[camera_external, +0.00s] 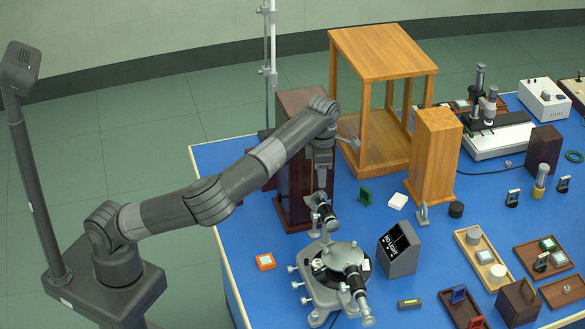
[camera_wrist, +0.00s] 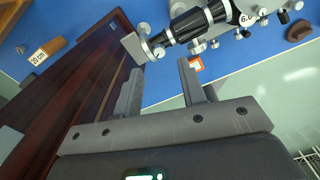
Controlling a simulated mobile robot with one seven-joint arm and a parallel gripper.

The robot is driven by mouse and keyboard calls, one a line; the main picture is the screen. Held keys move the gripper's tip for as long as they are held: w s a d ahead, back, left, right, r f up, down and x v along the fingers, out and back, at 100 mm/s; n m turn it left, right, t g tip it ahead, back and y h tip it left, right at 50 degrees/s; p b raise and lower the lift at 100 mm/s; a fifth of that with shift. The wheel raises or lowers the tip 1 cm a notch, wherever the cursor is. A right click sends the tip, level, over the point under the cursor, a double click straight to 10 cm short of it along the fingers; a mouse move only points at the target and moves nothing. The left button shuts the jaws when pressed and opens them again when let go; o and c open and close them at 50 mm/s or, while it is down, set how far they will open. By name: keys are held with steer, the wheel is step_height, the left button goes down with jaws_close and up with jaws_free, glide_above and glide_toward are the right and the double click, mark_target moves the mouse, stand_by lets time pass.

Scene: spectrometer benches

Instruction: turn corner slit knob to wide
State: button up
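A spectrometer (camera_external: 325,272) with a black and silver tube stands near the front left of the blue bench. The slit end of its tube (camera_external: 318,200) points up the picture, close to a tall dark wooden box. In the wrist view the slit end (camera_wrist: 134,47) carries a flat grey plate and small round silver knobs (camera_wrist: 158,52); I cannot tell which one is marked wide. My gripper (camera_external: 321,180) is just above this slit end. In the wrist view my gripper (camera_wrist: 160,68) is open, its two fingers apart with nothing between them, and the knobs lie just beyond the fingertips.
The dark wooden box (camera_external: 290,150) stands right beside my gripper. A wooden open-framed stand (camera_external: 385,50) and a wooden block (camera_external: 435,150) are behind. An orange item (camera_external: 265,262) and a grey display box (camera_external: 399,250) flank the spectrometer. Several trays fill the right side.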

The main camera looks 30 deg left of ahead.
mark_target(321, 192)
step_height(321, 192, down, 5)
steer(key=shift+r, duration=0.1)
stand_by(0.3)
jaws_close()
